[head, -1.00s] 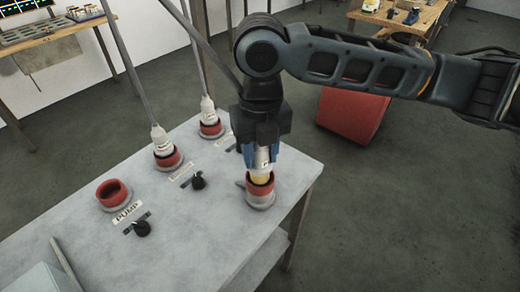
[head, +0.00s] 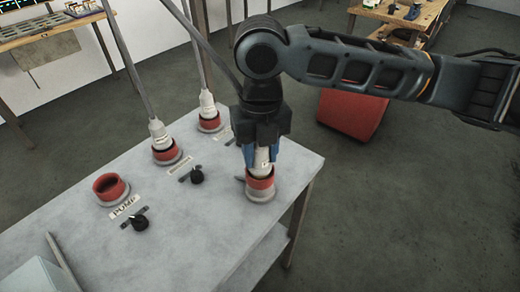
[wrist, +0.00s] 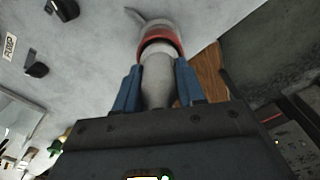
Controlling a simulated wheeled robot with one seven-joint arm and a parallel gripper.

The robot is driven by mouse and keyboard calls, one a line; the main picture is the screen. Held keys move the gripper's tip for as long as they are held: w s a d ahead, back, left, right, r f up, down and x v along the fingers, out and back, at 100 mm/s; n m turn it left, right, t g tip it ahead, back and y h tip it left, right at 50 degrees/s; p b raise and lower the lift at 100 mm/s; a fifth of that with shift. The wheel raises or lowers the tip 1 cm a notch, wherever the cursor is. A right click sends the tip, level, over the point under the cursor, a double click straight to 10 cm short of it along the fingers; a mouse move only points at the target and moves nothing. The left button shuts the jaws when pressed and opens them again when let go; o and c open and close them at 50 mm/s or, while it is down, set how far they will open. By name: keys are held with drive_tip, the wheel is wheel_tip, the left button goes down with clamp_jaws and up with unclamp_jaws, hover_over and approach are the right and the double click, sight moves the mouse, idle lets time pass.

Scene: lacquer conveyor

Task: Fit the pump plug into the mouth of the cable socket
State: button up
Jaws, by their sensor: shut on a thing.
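My gripper (head: 262,158) points down and is shut on the white pump plug (head: 262,168) near the table's right edge. Directly below it is the cable socket (head: 261,189), with a red collar and a grey base, on the table top. The plug's lower end is inside the red mouth, and its pale nose is hidden. The plug looks upright and in line with the socket. In the wrist view, the plug body (wrist: 157,82) sits between the blue fingers (wrist: 157,90) and meets the red collar of the socket (wrist: 160,38).
On the grey table (head: 200,245), an empty red socket (head: 110,187) stands by the PUMP label (head: 125,206). Two other sockets hold white plugs (head: 160,137) (head: 208,107) with cables rising. A red box (head: 352,114) is on the floor behind.

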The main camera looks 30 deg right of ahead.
drive_tip(key=shift+f, duration=0.2)
drive_tip(key=o, duration=1.3)
drive_tip(key=shift+c, duration=0.2)
drive_tip(key=shift+r, duration=0.1)
wheel_tip(320, 180, up, 8)
drive_tip(key=shift+f+b, duration=0.15)
drive_tip(key=shift+b, duration=0.15)
